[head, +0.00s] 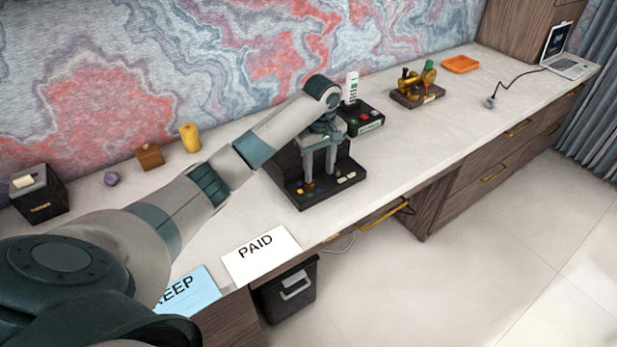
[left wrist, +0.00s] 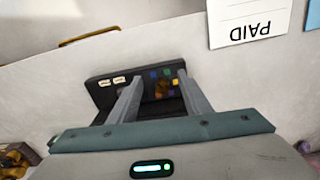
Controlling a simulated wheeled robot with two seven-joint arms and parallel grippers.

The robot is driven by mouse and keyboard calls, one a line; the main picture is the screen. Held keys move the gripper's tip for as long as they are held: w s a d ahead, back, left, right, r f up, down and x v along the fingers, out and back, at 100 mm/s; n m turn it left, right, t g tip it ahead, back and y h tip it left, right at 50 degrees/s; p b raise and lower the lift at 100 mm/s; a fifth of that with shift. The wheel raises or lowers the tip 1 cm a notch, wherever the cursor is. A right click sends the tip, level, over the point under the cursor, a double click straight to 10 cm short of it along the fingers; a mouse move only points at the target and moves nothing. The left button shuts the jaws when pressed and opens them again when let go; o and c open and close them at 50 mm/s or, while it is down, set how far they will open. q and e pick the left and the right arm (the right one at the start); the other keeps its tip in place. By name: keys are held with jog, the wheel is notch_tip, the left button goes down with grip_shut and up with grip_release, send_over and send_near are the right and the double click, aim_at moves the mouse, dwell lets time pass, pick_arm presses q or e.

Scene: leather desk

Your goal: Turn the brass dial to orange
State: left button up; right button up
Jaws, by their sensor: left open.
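A black device (head: 287,172) with a sloped front panel stands on the desk under my left gripper. In the left wrist view the panel (left wrist: 103,96) shows small coloured squares and two pale labels. A brass-coloured part, seemingly the dial (left wrist: 161,91), shows between my fingers; which colour it points to is too small to tell. My left gripper (head: 320,179) is open and reaches down over the panel, its fingers on either side of the dial. I cannot tell whether they touch it. In the head view the dial is mostly hidden by the fingers. My right gripper is not in view.
A black box with buttons (head: 366,121) stands just behind the device. A brass machine on a wooden base (head: 417,95), an orange tray (head: 460,64) and a laptop (head: 570,66) are further right. PAID (head: 262,254) and KEEP (head: 190,294) cards lie near the front edge.

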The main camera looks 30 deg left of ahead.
pick_arm(q)
jog(key=w+a+r+n, duration=0.3)
jog(key=a+r, duration=0.2)
jog(key=r, duration=0.3)
jog(key=shift+a+r+n, duration=0.25)
jog(key=shift+r+n, duration=0.15)
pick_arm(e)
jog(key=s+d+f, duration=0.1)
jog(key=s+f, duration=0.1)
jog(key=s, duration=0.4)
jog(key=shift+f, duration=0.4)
pick_arm(q)
jog(key=shift+f, duration=0.1)
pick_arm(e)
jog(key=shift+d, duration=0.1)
pick_arm(q)
notch_tip(320, 180, down, 17)
jog(key=p, duration=0.3)
jog(key=shift+s+f+p, duration=0.1)
jog(key=shift+f+p, duration=0.05)
jog(key=shift+p, duration=0.2)
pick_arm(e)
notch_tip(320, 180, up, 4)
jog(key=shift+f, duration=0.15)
pick_arm(q)
jog(key=shift+c, duration=0.5)
jog(key=c, duration=0.9)
